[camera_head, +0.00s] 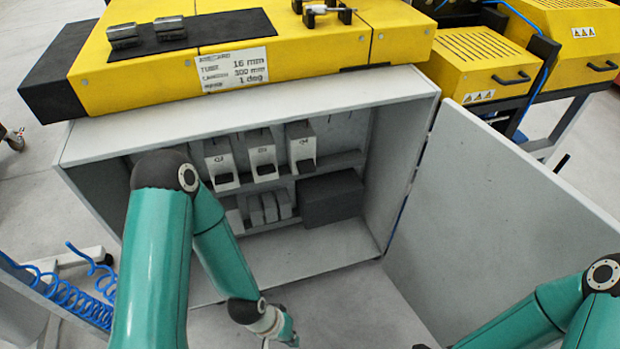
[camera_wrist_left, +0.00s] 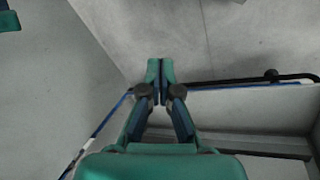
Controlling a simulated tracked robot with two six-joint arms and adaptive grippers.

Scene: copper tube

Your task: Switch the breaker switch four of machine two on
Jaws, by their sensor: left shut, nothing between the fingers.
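The breakers sit in the open grey cabinet (camera_head: 75,150) in the head view. Three pale breakers with dark switches stand in its upper row. The rightmost one (camera_head: 299,133) carries a label that seems to end in 4; its dark switch (camera_head: 306,166) sits low on its front. I cannot tell whether it is on or off. My left gripper (camera_wrist_left: 160,68) is shut and empty in the wrist view, over the floor by a cabinet edge. In the head view its arm hangs in front of the cabinet, with the wrist below the breakers.
The cabinet door (camera_head: 500,220) stands open on the right. A lower shelf holds pale blocks (camera_head: 270,208) and a dark box (camera_head: 331,198). A yellow machine (camera_head: 300,55) rests on top. Blue coiled hose (camera_head: 75,300) lies at lower left. Floor in front is clear.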

